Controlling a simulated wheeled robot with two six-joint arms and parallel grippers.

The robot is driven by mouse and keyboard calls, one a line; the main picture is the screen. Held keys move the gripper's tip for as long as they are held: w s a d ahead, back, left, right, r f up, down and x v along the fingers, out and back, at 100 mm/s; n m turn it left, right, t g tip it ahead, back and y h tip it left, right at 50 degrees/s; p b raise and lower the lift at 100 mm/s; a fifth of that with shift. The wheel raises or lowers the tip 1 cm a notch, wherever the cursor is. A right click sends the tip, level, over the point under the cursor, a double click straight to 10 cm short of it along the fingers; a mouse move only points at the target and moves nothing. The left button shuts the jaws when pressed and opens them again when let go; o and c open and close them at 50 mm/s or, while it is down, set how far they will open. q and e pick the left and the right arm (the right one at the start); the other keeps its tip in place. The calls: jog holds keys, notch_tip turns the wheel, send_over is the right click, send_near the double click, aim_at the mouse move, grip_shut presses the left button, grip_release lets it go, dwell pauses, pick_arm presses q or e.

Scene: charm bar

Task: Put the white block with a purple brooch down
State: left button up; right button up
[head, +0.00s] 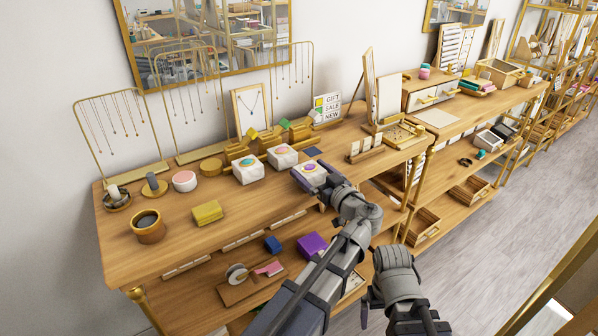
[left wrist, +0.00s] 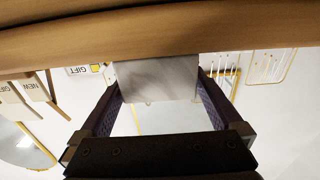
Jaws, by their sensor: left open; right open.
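The white block with a purple brooch (head: 309,173) stands upright on the wooden table top (head: 240,222), at the right end of a row of white blocks. My left gripper (head: 328,177) is at this block, its fingers partly hidden by the wrist. In the left wrist view, which is upside down, the block (left wrist: 158,78) sits between the two spread fingers, its base against the wooden surface. The left gripper is open around it. My right gripper (head: 400,312) is open and empty low in the head view, away from the table top.
White blocks with a pink top (head: 282,156) and a teal top (head: 248,170) stand to the left. Wooden card stands (head: 270,143) and a gift sign (head: 326,109) are behind. A yellow block (head: 207,213) lies front left. Table room in front of the row is clear.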

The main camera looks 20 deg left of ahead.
pick_arm(q)
jog(key=shift+w+a, duration=0.35)
jog(key=shift+a, duration=0.05)
jog(key=shift+s+d+r, duration=0.1)
jog(key=shift+d, duration=0.15)
jog(key=shift+c, duration=0.5)
jog(key=shift+a, duration=0.15)
jog(key=c, duration=0.3)
grip_shut()
